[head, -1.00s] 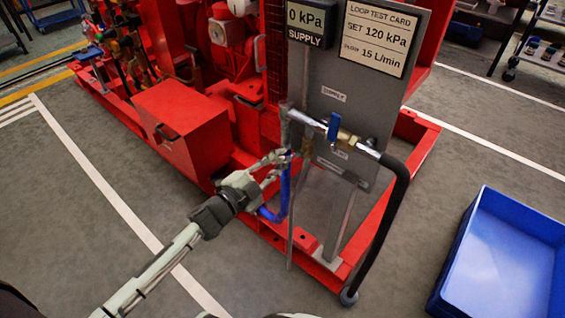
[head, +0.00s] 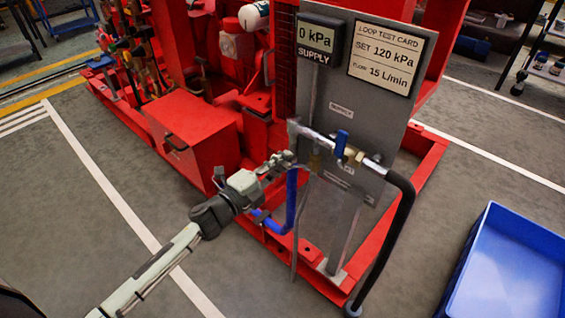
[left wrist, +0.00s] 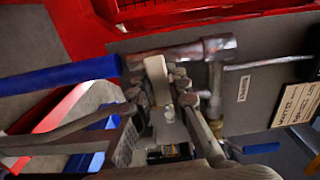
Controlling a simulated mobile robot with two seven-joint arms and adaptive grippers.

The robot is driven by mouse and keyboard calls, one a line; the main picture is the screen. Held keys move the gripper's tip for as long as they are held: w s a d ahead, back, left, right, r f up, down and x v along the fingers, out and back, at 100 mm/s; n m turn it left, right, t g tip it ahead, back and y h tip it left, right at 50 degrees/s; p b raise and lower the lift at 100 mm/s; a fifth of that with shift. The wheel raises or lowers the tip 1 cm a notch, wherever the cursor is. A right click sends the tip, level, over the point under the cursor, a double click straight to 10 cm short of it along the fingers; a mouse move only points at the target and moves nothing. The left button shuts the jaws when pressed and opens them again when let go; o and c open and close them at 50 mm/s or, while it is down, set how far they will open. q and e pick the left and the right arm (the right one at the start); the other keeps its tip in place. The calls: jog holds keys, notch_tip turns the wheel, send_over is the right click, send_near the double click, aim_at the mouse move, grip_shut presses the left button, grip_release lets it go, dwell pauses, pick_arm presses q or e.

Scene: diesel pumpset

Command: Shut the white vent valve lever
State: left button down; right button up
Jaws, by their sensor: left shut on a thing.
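The white vent valve lever (left wrist: 157,80) shows in the left wrist view as a pale flat bar below the metal pipe, between my fingers. My left gripper (left wrist: 172,96) is shut on it. In the head view my left gripper (head: 284,160) is at the left end of the metal pipe (head: 316,136), beside the grey panel (head: 345,105). Its fingers hide the lever there.
A blue valve lever (head: 341,143) stands upright on the pipe to the right. A blue hose (head: 291,200) hangs by my gripper, and a black hose (head: 403,225) hangs at right. The red skid (head: 385,245) lies below. A blue tray (head: 510,265) is at the lower right.

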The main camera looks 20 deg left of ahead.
dwell(0.4)
pick_arm(q)
jog(key=c, duration=1.4)
grip_release()
jog(key=shift+c, duration=0.2)
jog(key=shift+s, duration=0.1)
jog(key=v, duration=1.2)
